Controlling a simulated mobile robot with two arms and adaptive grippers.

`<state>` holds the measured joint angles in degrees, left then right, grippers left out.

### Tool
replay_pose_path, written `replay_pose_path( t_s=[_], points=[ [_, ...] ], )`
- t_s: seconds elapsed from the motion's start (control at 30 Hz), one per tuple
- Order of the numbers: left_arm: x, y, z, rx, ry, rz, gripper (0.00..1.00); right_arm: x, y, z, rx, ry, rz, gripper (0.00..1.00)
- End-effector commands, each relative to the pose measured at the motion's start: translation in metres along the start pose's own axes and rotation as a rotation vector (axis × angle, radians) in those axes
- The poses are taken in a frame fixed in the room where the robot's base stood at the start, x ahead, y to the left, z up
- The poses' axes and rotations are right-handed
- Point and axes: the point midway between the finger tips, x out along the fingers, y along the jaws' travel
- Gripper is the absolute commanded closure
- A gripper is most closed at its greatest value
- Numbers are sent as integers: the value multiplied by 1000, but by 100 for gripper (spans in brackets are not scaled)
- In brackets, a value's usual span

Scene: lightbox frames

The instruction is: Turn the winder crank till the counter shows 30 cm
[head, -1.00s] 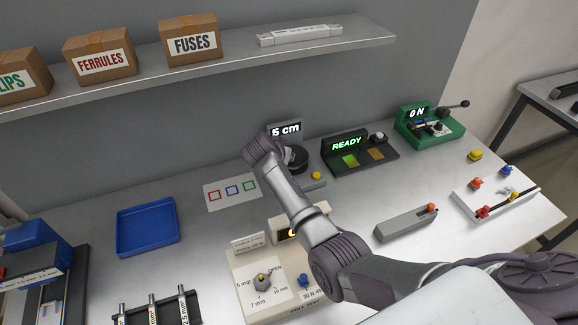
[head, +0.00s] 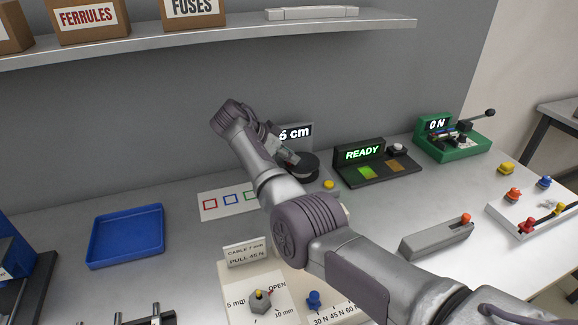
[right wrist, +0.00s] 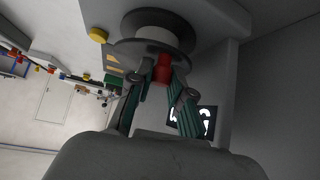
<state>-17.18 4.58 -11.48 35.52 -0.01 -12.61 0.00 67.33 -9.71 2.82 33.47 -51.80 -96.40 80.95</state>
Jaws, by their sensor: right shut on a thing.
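The winder stands at the back of the bench, with a dark round spool (head: 303,166) and a grey counter (head: 296,133) behind it. The counter reads what looks like "5 cm"; my arm is close to its left edge, so I cannot tell whether a digit stands before it. My right gripper (head: 288,156) reaches the winder from the left. In the right wrist view, its fingers (right wrist: 160,82) are shut on the red crank knob (right wrist: 163,67) beside the spool (right wrist: 155,35). The counter display (right wrist: 196,121) shows there inverted and partly covered. My left gripper is not in view.
A yellow button (head: 328,184) sits in front of the winder. The black READY unit (head: 375,165) and green ON unit (head: 450,140) stand to its right. The cable tester (head: 258,285) is in front. A blue tray (head: 126,236) lies left; a shelf (head: 210,39) hangs above.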

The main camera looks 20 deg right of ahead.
Motion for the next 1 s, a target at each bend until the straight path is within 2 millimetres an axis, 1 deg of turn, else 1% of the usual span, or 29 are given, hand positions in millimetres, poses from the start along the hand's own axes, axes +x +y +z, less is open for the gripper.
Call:
replay_pose_path(
  t_s=[0.03, 0.13, 0.57, 0.6, 0.67, 0.7, 0.73, 1.0],
  points=[
    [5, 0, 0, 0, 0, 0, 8, 2, 0, 1, 6, 1, 5, 100],
    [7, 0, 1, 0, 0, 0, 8, 1, -1, -1, 13, 1, 12, 100],
    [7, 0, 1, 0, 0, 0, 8, 1, -1, -1, 16, 0, 17, 100],
    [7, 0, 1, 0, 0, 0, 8, 1, -1, -1, 16, 0, 17, 74],
    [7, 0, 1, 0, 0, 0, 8, 1, -1, -1, 16, 0, 16, 64],
    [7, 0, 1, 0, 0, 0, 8, 1, -1, -1, 16, 0, 16, 57],
    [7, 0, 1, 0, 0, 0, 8, 1, -1, -1, 16, 0, 16, 55],
    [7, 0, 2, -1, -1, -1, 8, 0, -1, -1, 15, 0, 16, 55]
  ],
)
